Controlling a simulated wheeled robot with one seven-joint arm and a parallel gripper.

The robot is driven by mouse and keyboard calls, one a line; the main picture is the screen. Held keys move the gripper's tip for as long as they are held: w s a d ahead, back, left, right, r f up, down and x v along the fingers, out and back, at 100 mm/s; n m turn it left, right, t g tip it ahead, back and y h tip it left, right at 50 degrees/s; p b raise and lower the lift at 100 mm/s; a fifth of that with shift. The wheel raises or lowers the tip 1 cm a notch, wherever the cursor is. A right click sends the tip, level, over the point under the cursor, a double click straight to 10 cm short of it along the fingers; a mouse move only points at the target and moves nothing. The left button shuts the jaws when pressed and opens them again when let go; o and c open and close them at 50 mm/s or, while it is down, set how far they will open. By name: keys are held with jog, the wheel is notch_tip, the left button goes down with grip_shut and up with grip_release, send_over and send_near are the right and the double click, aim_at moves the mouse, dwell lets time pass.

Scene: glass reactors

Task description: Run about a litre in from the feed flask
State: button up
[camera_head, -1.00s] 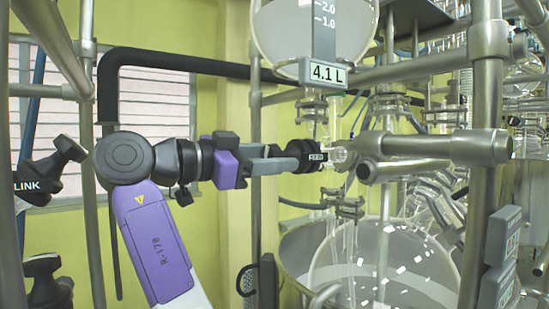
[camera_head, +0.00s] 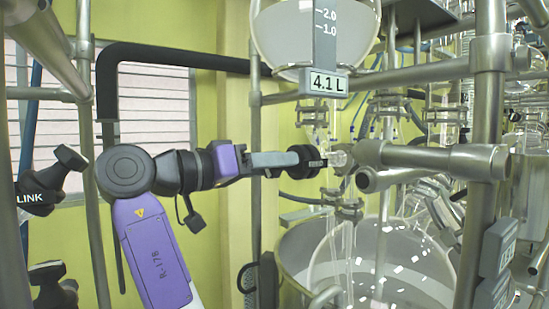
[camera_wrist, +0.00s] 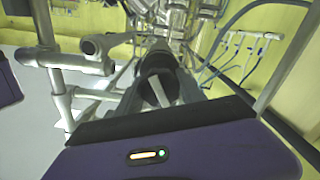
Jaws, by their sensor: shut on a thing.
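The feed flask (camera_head: 275,40) is a round glass vessel at the top of the head view, cut by the upper edge. Its scale shows 2.0 and 1.0, and its display (camera_head: 323,83) reads 4.1 L. Below it is a black valve knob (camera_head: 308,161) with a small label too blurred to read. My gripper (camera_head: 299,160) reaches in from the left and is shut on this knob. The knob (camera_wrist: 157,88) also shows between the fingers in the wrist view. A large glass reactor vessel (camera_head: 385,262) stands below, inside a metal jacket. The valve's bore is hidden.
Metal frame posts (camera_head: 490,110) and a thick horizontal bar (camera_head: 440,160) stand close right of the valve. A black pipe (camera_head: 180,57) runs above my arm. Black knobs (camera_head: 40,180) are at the far left. A grey box (camera_head: 498,245) is at lower right.

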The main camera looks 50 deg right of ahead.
jog(key=shift+n+p, duration=0.45)
jog(key=shift+n, duration=0.55)
jog(key=o, duration=1.4)
jog(key=b+v, duration=0.1)
jog(key=v, duration=0.7)
jog(key=shift+b, duration=0.35)
